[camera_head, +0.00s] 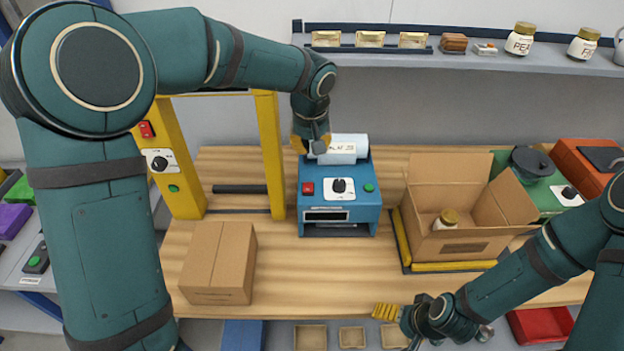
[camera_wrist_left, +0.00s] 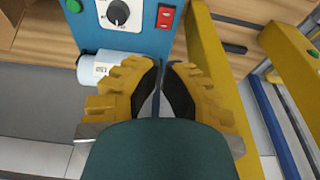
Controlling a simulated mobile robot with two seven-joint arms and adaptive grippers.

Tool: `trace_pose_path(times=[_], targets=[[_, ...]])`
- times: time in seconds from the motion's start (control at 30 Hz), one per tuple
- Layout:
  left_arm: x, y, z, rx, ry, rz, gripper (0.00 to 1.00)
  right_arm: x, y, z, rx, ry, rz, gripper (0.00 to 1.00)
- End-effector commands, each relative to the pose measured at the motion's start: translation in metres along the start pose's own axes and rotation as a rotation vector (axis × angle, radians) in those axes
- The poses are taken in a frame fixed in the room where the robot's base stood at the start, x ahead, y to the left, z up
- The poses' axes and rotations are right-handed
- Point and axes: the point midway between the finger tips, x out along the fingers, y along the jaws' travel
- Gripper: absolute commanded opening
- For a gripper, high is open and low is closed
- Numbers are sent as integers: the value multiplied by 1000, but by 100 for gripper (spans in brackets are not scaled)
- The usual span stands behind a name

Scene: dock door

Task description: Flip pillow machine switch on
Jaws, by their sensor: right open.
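The blue machine with the white film roll, which I take for the pillow machine (camera_head: 340,218), stands on the wooden bench. Its front has a red switch (camera_head: 308,188) at left, a black dial on a white plate, and a green button at right. The switch also shows in the left wrist view (camera_wrist_left: 165,17); its position is unclear. My left gripper (camera_head: 311,142) is above and behind the machine, by the left end of the roll (camera_head: 342,149). In the wrist view its fingertips (camera_wrist_left: 160,66) meet, with nothing between them. My right gripper (camera_head: 394,314) is open and low at the front edge.
A yellow frame (camera_head: 268,150) with its own red switch stands left of the machine. A closed carton (camera_head: 218,262) is at front left. An open carton (camera_head: 460,243) holding a jar is at right. A shelf (camera_head: 460,60) runs behind.

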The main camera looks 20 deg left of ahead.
Motion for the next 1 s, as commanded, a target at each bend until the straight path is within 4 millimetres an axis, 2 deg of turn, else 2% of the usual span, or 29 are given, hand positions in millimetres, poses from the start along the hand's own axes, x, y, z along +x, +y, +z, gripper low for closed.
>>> trace_pose_path(times=[0.13,0.27,0.7,1.0], targets=[[7,0,0,1,-2,-1,0,0,0,0,0,0,0,85],[25,0,1,0,-5,-1,0,0,0,0,0,1,0,85],[108,0,3,2,-6,-1,0,-4,-1,-1,0,1,-1,85],[136,0,14,2,-2,0,0,-5,-2,-1,0,1,-1,85]])
